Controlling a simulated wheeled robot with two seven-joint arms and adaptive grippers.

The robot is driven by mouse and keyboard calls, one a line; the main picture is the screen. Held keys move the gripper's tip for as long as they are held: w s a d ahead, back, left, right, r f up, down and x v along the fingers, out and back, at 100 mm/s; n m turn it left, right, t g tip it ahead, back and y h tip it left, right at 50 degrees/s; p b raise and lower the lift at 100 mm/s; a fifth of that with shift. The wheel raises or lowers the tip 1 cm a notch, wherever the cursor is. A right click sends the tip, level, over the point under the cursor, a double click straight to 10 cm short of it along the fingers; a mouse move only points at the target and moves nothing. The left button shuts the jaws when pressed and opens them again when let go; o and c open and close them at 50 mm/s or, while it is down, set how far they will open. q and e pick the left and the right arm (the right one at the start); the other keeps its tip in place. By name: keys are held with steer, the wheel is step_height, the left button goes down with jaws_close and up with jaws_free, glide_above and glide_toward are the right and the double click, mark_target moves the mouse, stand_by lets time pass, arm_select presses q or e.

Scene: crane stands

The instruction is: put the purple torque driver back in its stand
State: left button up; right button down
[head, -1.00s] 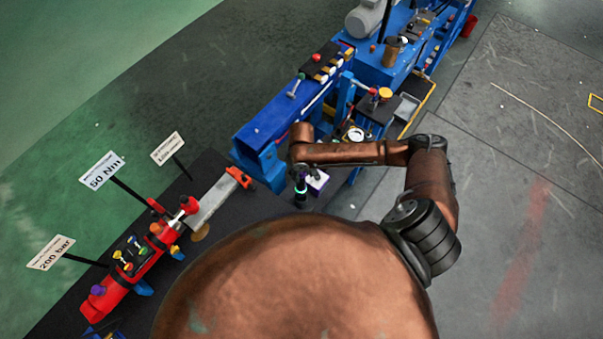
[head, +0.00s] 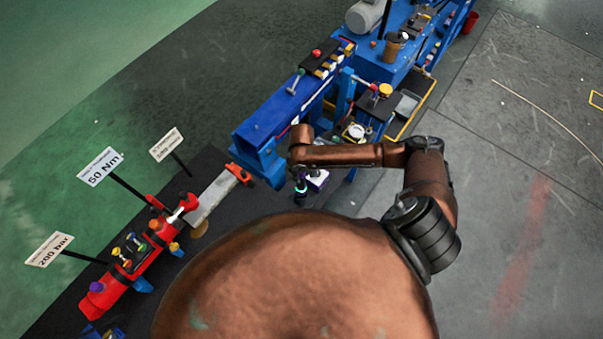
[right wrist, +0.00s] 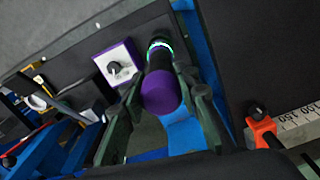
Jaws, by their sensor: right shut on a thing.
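The purple torque driver (right wrist: 161,92) has a purple rounded end toward the camera and a black body with a glowing green ring. My right gripper (right wrist: 165,100) is shut on it, with a dark green finger on each side. In the head view the driver (head: 300,188) shows as a small dark piece with the green glow, below the end of my right arm. A white block with purple edges (right wrist: 118,62) and a black knob-like part on top sits just left of the driver; I cannot tell whether it is the stand. My left gripper is not in view.
A blue machine (head: 265,125) stands close behind my right gripper. A red unit with coloured knobs (head: 135,255) and signs is at the left. A steel ruler with an orange clamp (right wrist: 290,125) lies right of the gripper. Open floor (head: 500,190) is at the right.

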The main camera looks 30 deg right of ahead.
steer(key=shift+f+b, duration=0.7)
steer(key=shift+f, duration=1.6)
steer(key=c, duration=1.5)
jaws_free()
steer(key=shift+o, duration=0.5)
steer(key=shift+f, duration=0.1)
steer(key=shift+s, duration=0.1)
step_height(320, 180, up, 5)
steer(key=p, duration=0.6)
step_height(320, 180, up, 12)
